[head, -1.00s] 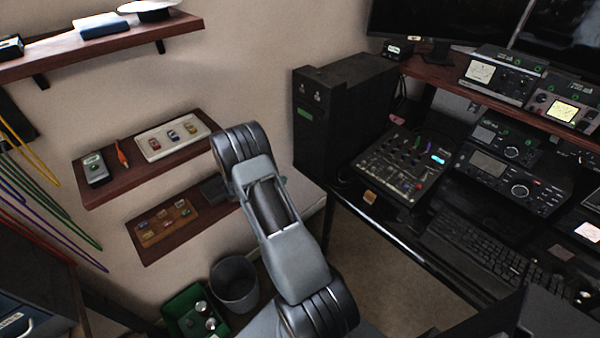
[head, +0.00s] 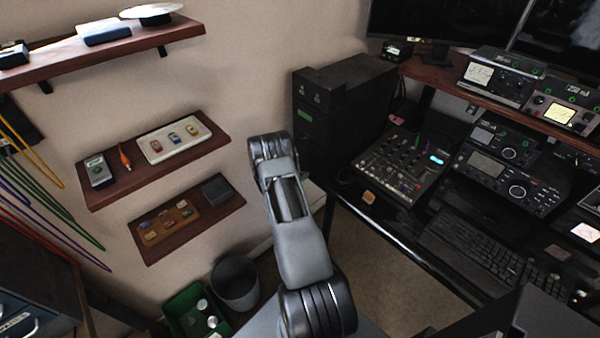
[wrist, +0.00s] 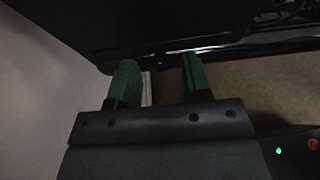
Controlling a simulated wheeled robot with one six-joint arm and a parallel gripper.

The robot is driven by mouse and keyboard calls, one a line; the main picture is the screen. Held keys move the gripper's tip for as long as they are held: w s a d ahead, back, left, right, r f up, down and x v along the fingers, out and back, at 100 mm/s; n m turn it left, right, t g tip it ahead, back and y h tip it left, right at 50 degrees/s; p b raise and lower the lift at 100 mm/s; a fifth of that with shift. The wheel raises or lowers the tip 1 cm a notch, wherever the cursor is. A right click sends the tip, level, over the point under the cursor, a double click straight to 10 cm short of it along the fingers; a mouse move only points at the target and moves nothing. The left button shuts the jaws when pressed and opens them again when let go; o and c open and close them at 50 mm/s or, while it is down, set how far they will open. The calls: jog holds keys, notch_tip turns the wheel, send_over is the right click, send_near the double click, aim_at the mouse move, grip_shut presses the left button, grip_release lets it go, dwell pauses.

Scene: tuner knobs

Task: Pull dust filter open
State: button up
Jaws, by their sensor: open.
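A black computer tower (head: 335,115) stands against the wall at the left end of the desk in the head view. I cannot clearly pick out the dust filter on it. My gripper (wrist: 157,75) shows in the wrist view with its two green fingers apart and nothing between them. A large dark body (wrist: 150,25), probably the tower, fills the top of the wrist view, beyond the fingertips. A thin bright line runs along its lower edge. My gripper is hidden in the head view; only my arm shows there.
The desk (head: 380,235) with a mixer (head: 400,165), radios and a keyboard (head: 475,250) is at the right. Wall shelves (head: 180,225) with small items are at the left. A grey bin (head: 235,285) and green crate (head: 185,312) stand below. Carpet (head: 385,285) is open beneath the desk.

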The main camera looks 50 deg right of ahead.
grip_shut()
dwell(0.4)
